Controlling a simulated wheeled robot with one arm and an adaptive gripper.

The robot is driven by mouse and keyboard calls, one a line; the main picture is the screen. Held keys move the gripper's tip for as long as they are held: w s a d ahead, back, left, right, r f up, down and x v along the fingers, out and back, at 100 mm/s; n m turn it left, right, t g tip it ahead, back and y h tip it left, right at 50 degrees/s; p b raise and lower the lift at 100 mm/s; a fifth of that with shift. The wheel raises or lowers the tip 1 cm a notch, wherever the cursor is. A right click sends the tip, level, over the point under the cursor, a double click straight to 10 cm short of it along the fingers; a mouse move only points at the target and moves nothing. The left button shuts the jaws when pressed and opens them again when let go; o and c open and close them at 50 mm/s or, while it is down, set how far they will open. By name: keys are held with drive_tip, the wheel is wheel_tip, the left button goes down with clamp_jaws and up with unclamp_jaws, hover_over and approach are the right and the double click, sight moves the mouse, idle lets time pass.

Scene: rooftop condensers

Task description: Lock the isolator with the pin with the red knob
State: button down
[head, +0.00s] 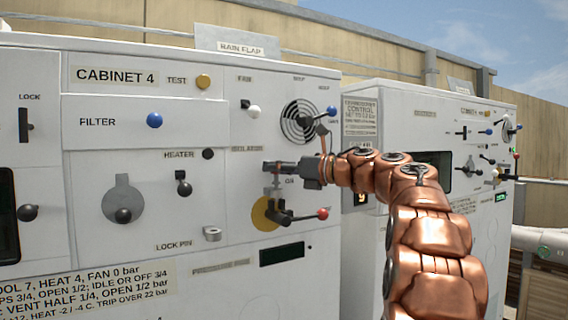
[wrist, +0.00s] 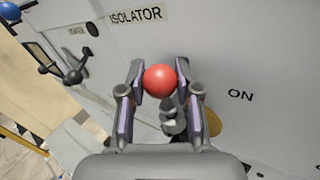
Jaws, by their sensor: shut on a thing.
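The isolator (head: 264,213) is a yellow disc on the front of cabinet 4, with a dark handle and a lever reaching right to a red ball (head: 323,213). Its disc also shows partly in the wrist view (wrist: 212,121). My gripper (head: 272,167) is just above it, shut on the pin's red knob (wrist: 160,80), which sits between both fingers (wrist: 160,85). In the head view the fingers mostly hide the knob; a short stem (head: 277,190) hangs below them towards the handle. I cannot tell whether the pin's tip is in a hole.
The lock pin holder (head: 212,234) at lower left looks empty. Left of my gripper are the heater lever (head: 183,184) and a round grey plate with a black knob (head: 122,200). The fan switch (head: 252,110) is above. A second cabinet (head: 400,110) stands to the right.

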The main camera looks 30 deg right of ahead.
drive_tip(key=shift+f+b, duration=0.45)
drive_tip(key=shift+b, duration=0.1)
idle(0.4)
drive_tip(key=c, duration=0.7)
unclamp_jaws()
drive_tip(key=v, duration=1.2)
drive_tip(key=shift+s+r, duration=0.1)
